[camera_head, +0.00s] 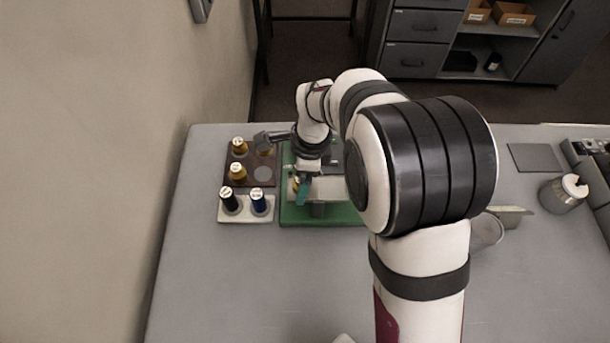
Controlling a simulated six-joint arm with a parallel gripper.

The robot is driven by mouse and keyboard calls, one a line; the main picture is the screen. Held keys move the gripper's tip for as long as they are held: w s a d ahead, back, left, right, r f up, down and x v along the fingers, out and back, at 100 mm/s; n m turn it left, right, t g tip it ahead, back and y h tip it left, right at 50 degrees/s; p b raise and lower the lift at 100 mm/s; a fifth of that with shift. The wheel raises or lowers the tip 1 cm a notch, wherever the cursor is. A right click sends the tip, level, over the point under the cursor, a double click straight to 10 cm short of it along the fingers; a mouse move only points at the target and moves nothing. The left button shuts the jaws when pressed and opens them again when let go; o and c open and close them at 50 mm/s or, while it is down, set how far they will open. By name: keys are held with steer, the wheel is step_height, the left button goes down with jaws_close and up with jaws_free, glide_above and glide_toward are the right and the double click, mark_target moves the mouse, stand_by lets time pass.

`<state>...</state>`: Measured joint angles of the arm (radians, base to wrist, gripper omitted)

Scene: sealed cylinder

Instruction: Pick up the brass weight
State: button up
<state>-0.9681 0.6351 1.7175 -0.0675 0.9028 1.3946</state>
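Brass weights with white tops stand on a brown tray (230,160) left of my arm. One brass weight (239,147) is at its back left and another (237,173) at its front left. A third brass shape (265,152) at the back right is partly hidden by a dark part at my wrist. The front-right spot is a bare pale disc. My gripper (301,190) points down over the green base (293,214), right of the tray. A small brass-coloured patch (295,184) shows beside its teal tip; whether it is held is unclear. The finger opening is hidden.
A wall borders the table's left side. The front-left table is clear.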

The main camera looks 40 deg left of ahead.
jaws_close()
stand_by(0.4)
steer(key=shift+r, duration=0.1)
